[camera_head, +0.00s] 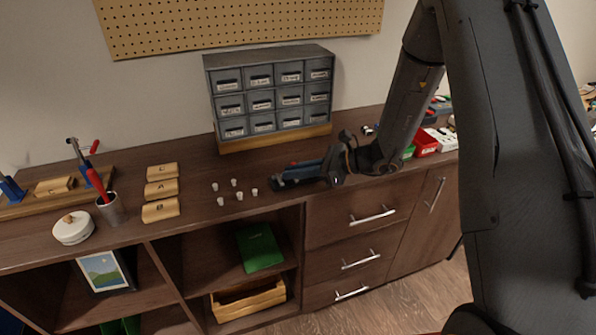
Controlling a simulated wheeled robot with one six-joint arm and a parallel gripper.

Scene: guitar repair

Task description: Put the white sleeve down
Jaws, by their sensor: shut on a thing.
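My gripper (277,184) reaches in from the right, low over the cabinet top. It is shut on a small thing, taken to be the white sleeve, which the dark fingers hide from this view. Several small white sleeves stand upright on the wood just left of the gripper. The nearest sleeve (254,191) is close to the fingertips, and I cannot tell whether they touch. Others are the front middle sleeve (239,196), the front left sleeve (221,200), the back left sleeve (214,187) and the back middle sleeve (234,182).
A grey drawer unit (271,83) stands behind the sleeves. Three lettered wooden blocks (161,190) lie to their left, near a cup (112,209) and a round white box (72,228). A red bin (425,143) is at the right. Bare wood surrounds the sleeves.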

